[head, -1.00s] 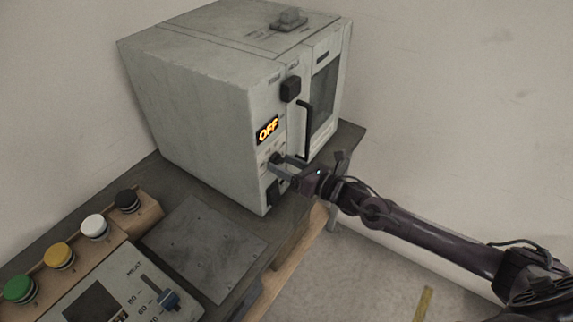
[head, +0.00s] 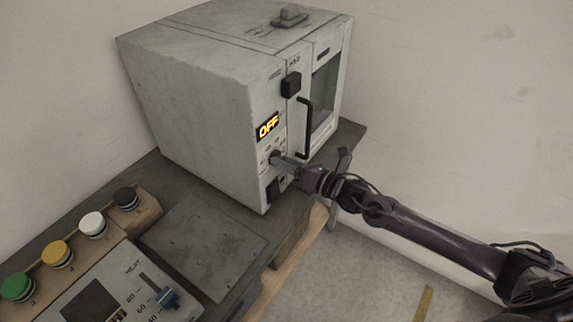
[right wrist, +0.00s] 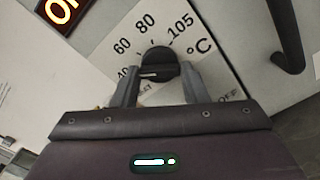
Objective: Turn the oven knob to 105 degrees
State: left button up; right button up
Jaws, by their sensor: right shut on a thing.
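The oven (head: 205,85) stands on the bench, with its lit display (head: 268,126) reading OFF. Below the display is the dark round knob (right wrist: 158,64), mostly hidden by my gripper in the head view. My right gripper (right wrist: 160,75) is shut on the knob, one finger on each side. The dial (right wrist: 205,60) around it reads 40, 60, 80, 105 °C and OFF. A white mark on the knob points left, near the 40. My right gripper also shows in the head view (head: 280,160). My left gripper is not in view.
A black door handle (head: 305,128) stands out to the right of the knob, close to my right gripper. A black switch (head: 291,85) is above.

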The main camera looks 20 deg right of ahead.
jog(key=m+p, duration=0.1)
jog(key=m, duration=2.3)
jog(key=shift+m, duration=0.3)
dwell(0.3)
jog(key=o, duration=1)
